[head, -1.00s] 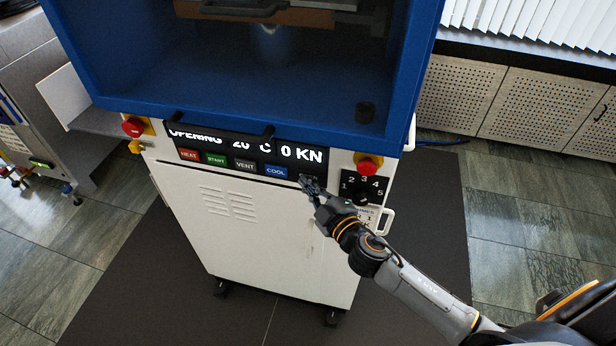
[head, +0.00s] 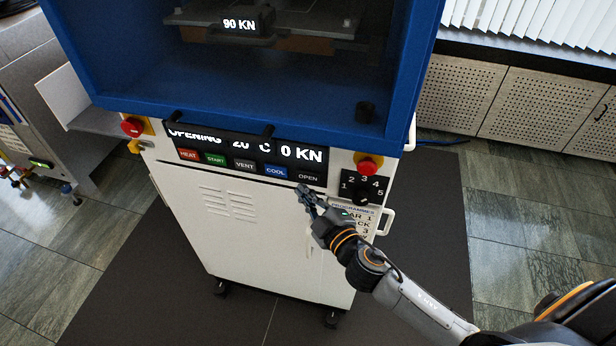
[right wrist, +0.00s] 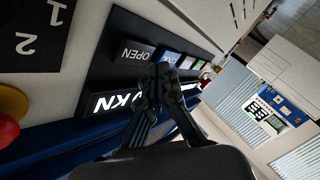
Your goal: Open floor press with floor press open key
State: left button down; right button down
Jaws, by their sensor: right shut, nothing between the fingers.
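The floor press (head: 418,60) is a blue-framed machine on a white cabinet. Its display (head: 250,146) reads OPENING, 20 °C and 0 KN. The dark OPEN key (head: 308,178) is at the right end of the key row and is uncovered; it also shows in the right wrist view (right wrist: 134,54). My right gripper (head: 303,191) is shut and empty, with its tips just below the OPEN key. In the right wrist view its fingertips (right wrist: 163,78) are close beside the key; contact cannot be made out. My left gripper is not in view.
A red stop button (head: 369,167) and a programme dial (head: 363,190) are right of the keys. Another red button (head: 132,127) is at the left corner. A white handle (head: 386,222) sticks out at the right side. Dark mat (head: 425,255) surrounds the cabinet.

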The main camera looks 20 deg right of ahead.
jog(key=s+a, duration=0.2)
jog(key=s, duration=0.1)
jog(key=shift+s, duration=0.1)
dwell(0.8)
jog(key=s+d+f+m+g+h, duration=0.1)
jog(key=s+d+f+m+g, duration=0.15)
jog(key=f, duration=0.85)
jog(key=s+d+f+m+g+h, duration=0.1)
jog(key=s+d+f+g, duration=0.2)
jog(key=f, duration=0.8)
jog(key=s+d+f+m+g+h, duration=0.15)
jog(key=s+f, duration=0.35)
jog(key=f, duration=0.6)
jog(key=s+f+m+g, duration=0.1)
jog(key=s+f+g, duration=0.2)
jog(key=s+f, duration=0.3)
jog(key=s+d+f+m+g, duration=0.1)
jog(key=s+f, duration=0.5)
jog(key=s, duration=0.8)
jog(key=s+d+f+m+g, duration=0.1)
jog(key=s+f+g, duration=0.3)
jog(key=s, duration=0.6)
notch_tip(320, 180, down, 3)
jog(key=shift+s+r+m+g, duration=0.15)
jog(key=shift+s+m+g, duration=0.2)
jog(key=shift+m, duration=0.55)
jog(key=shift+w, duration=0.1)
